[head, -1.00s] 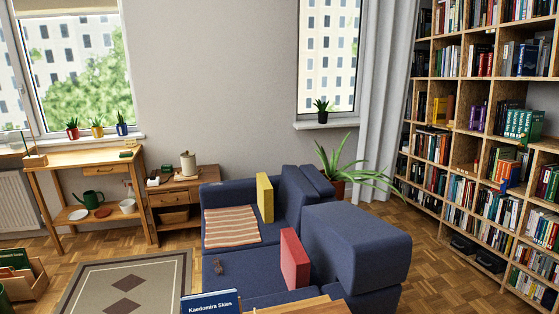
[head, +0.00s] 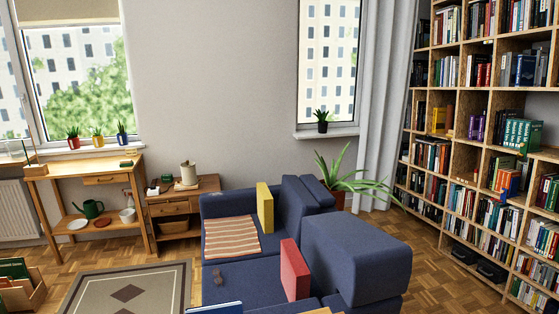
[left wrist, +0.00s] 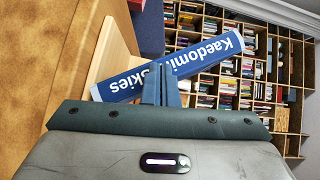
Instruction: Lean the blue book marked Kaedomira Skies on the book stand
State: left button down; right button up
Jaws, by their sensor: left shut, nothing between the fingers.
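The blue book marked Kaedomira Skies (left wrist: 205,62) shows its white-lettered spine in the left wrist view. It lies slanted across that view against a light wooden piece (left wrist: 108,62), which looks like the book stand; whether it rests fully on it I cannot tell. In the head view only the book's top edge (head: 215,308) shows at the bottom. My left gripper (left wrist: 162,72) is shut and empty, its fingertips in front of the spine and covering part of the lettering. Whether they touch it I cannot tell. My right gripper is in neither view.
A brown wooden surface (left wrist: 45,60) fills the left of the wrist view. Beyond it stand a blue sofa (head: 355,250) with a red cushion (head: 295,270) and a yellow one (head: 265,207). A tall bookcase (head: 455,133) stands at the right. Patterned rug (head: 85,290) lies at lower left.

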pick_arm(q)
jog(key=shift+w+d+p, duration=0.25)
jog(key=shift+d+p, duration=0.15)
jog(key=shift+d, duration=0.45)
jog(key=s+a+b, duration=0.1)
jog(key=a, duration=0.5)
jog(key=shift+s, duration=0.3)
